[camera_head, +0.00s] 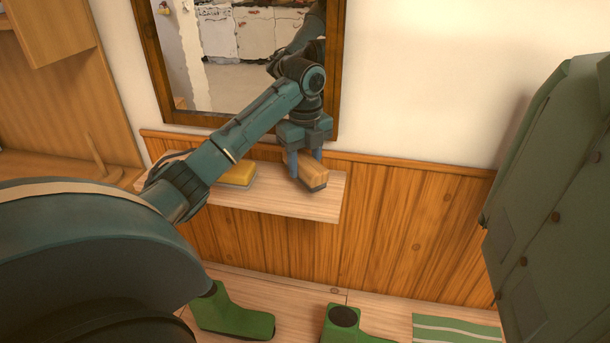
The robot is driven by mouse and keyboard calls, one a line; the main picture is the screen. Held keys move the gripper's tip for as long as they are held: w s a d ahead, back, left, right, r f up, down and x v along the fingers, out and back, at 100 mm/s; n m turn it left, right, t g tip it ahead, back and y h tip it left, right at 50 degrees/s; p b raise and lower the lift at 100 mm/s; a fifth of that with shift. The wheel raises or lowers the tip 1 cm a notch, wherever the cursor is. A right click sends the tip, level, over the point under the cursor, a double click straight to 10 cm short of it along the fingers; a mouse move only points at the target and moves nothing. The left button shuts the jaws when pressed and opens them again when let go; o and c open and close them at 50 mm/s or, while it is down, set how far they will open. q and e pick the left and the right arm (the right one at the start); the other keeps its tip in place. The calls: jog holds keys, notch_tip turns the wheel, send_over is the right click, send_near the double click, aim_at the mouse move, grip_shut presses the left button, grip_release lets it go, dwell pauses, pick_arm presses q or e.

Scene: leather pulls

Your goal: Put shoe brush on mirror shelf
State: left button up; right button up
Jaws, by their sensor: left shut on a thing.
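My left gripper (305,160) is over the right part of the mirror shelf, pointing down. It is shut on the shoe brush (313,173), a block with a wooden top and a dark grey underside. The brush is at the shelf's surface near its right end; I cannot tell whether it touches the board. The mirror shelf (325,207) is a pale wooden board on the wall below the mirror. My right gripper does not show.
A yellow block (240,174) lies on the shelf left of the brush. The framed mirror (240,60) hangs just above. A green coat (545,190) hangs at the right. Green boots (230,315) and a green striped mat (455,331) are on the floor below.

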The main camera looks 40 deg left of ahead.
aim_at(305, 159)
pick_arm(q)
notch_tip(305, 159, down, 3)
jog(key=shift+f, duration=0.1)
jog(key=shift+w+f+p, duration=0.15)
jog(key=shift+f+p, duration=0.05)
jog(key=shift+p, duration=0.15)
jog(key=shift+a+f, duration=0.1)
jog(key=shift+f, duration=0.15)
jog(key=o, duration=0.9)
notch_tip(305, 159, up, 12)
jog(key=shift+r, duration=0.15)
dwell(0.4)
